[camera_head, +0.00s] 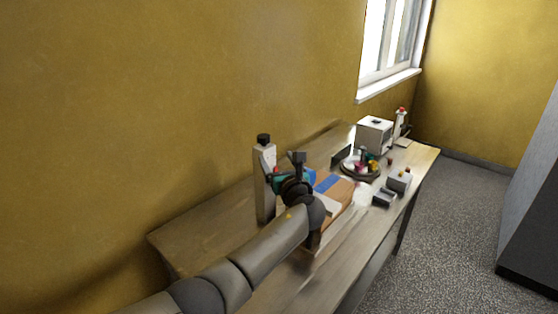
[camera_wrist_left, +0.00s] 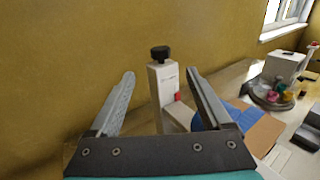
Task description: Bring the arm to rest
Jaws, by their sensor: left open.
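My left arm comes in from the bottom left of the head view and reaches over the wooden table. My left gripper (camera_wrist_left: 160,90) is open in the left wrist view, its two fingers well apart with nothing held between them. In the head view its wrist hides the fingers in part. A pale upright post with a black knob (camera_wrist_left: 160,85) stands beyond the fingers and appears between them; it also shows in the head view (camera_head: 264,185). I cannot tell the exact gap between the fingers and the post. My right gripper is not in view.
The wooden table (camera_head: 190,232) runs along the yellow wall. A cardboard-brown box with blue (camera_wrist_left: 262,132) lies right of the post. Farther back are a round tray (camera_head: 347,173) with colourful items, a white box (camera_head: 374,135), and small grey blocks (camera_head: 399,181). Floor (camera_head: 450,220) is clear at right.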

